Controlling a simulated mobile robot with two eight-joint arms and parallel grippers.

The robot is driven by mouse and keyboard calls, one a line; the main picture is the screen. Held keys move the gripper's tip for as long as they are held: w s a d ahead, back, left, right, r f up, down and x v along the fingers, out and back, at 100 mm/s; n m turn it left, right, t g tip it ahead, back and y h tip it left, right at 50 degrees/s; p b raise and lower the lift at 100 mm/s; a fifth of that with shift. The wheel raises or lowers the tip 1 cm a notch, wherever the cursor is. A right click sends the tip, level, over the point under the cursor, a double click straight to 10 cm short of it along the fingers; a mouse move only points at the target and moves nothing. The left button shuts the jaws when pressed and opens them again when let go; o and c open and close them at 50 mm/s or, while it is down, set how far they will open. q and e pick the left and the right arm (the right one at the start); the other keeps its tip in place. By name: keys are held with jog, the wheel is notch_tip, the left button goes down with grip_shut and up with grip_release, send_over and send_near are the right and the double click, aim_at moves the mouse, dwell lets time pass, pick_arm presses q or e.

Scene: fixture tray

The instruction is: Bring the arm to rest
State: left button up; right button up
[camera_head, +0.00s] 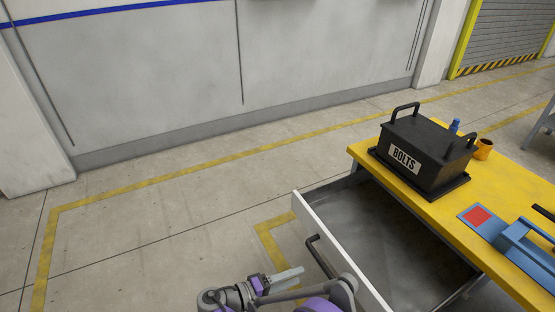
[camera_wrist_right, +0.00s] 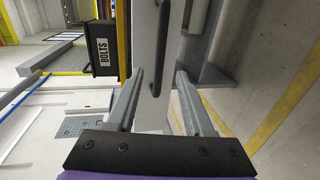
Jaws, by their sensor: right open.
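My right gripper (camera_head: 294,275) is at the bottom middle of the head view, just left of the open drawer's front. Its jaws (camera_wrist_right: 160,76) are apart and empty in the right wrist view. The dark drawer handle (camera_head: 319,257) is on the outer face of the pale drawer front (camera_head: 340,245). In the wrist view the handle (camera_wrist_right: 158,50) shows beyond and between the fingertips, not gripped. The drawer (camera_head: 385,245) is pulled out and its visible grey floor is bare. My left gripper is not in view.
A yellow-topped bench (camera_head: 455,220) stands at the right. The floor (camera_head: 170,220) left of the drawer is clear.

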jog(key=s+d+g+y, duration=0.1)
jog(key=d+y, duration=0.1)
jog(key=d, duration=0.1)
jog(key=s+d+r+g+y, duration=0.1)
jog(key=s+d+y, duration=0.1)
jog(key=d, duration=0.2)
jog(key=s+d+r+y, duration=0.1)
jog(key=s+d, duration=0.1)
jog(key=d, duration=0.1)
jog(key=shift+d+r+g+y, duration=0.1)
jog(key=shift+d+g+y, duration=0.3)
jog(key=s+r+m+t+y, duration=0.1)
jog(key=s+m+y, duration=0.3)
jog(key=s+y, duration=0.7)
pick_arm(q)
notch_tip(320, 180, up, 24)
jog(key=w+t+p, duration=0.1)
jog(key=p, duration=1.9)
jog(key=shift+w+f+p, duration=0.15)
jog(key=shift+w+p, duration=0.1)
jog(key=shift+p, duration=0.15)
pick_arm(e)
notch_tip(320, 180, up, 24)
jog(key=s+t+h, duration=0.1)
jog(key=s+h, duration=0.1)
jog(key=shift+a+m, duration=0.15)
jog(key=shift+m, duration=0.15)
